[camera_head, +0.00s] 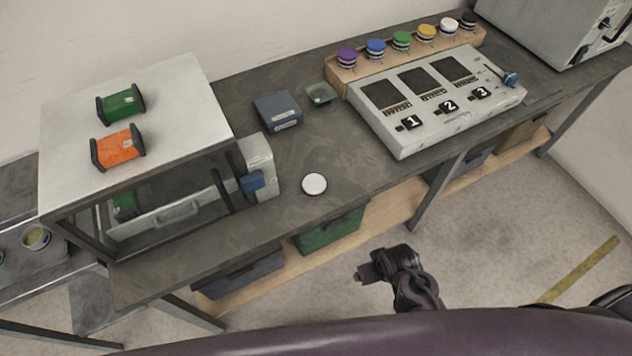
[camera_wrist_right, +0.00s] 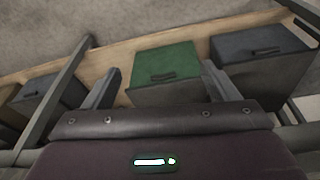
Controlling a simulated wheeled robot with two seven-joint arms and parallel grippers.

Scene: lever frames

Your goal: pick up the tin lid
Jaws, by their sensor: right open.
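A round white lid (camera_head: 314,184), which looks like the tin lid, lies flat on the dark workbench (camera_head: 350,150) near its front edge. My right gripper (camera_head: 368,272) is in front of the bench, below and to the right of the lid and apart from it. In the right wrist view its two fingers (camera_wrist_right: 160,90) are spread wide with nothing between them. The lid is not visible in the right wrist view. My left gripper is in neither view.
A grey cabinet (camera_head: 75,125) with green and orange blocks on top stands left. A green bin (camera_wrist_right: 165,72) sits on the lower shelf. Bench around the lid is clear.

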